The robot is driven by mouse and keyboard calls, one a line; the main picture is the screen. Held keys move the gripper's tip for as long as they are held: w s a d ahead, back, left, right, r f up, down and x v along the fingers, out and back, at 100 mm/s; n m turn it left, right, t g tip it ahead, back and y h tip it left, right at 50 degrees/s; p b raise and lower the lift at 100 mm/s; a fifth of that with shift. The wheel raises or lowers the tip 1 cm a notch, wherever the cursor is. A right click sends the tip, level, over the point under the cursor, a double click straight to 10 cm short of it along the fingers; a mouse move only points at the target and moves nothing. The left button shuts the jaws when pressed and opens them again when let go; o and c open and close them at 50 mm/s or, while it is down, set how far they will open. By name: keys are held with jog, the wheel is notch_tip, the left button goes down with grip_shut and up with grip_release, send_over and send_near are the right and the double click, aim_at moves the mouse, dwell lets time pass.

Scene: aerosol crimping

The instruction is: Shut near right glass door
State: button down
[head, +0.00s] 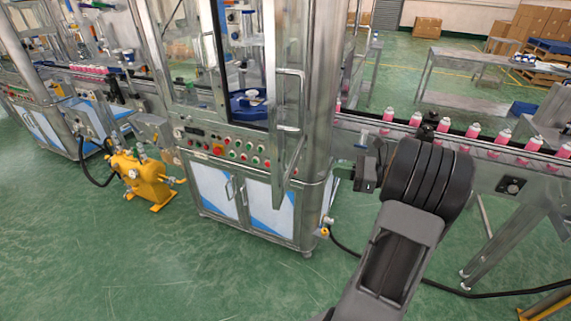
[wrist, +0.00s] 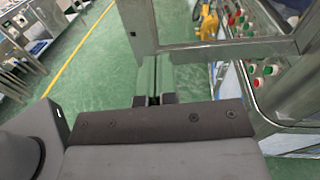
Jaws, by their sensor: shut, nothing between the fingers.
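The near right glass door (head: 281,182) stands open, swung out from the crimping machine and seen nearly edge-on in the head view. Its tall bar handle (head: 290,100) is on the side facing me. In the wrist view, a metal-framed glass panel that looks like this door (wrist: 230,53) lies beyond my fingertips, its upright at the upper left and its bottom rail running right. My gripper (head: 362,170) is to the right of the door in the head view. Its narrow fingers (wrist: 154,65) are together and empty. Whether they touch the door I cannot tell.
The machine's button panel (head: 225,148) and lower cabinet (head: 240,200) are behind the door. A conveyor with pink cans (head: 472,131) runs to the right behind my arm. A yellow pump (head: 138,172) stands at the left. The green floor in front is clear.

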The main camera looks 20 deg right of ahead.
jog(key=p, duration=0.3)
send_near(285, 160)
jog(key=shift+m, duration=0.4)
jog(key=x, duration=0.7)
jog(key=shift+w+a+f, duration=0.1)
jog(key=shift+w+a, duration=0.05)
jog(key=shift+w, duration=0.2)
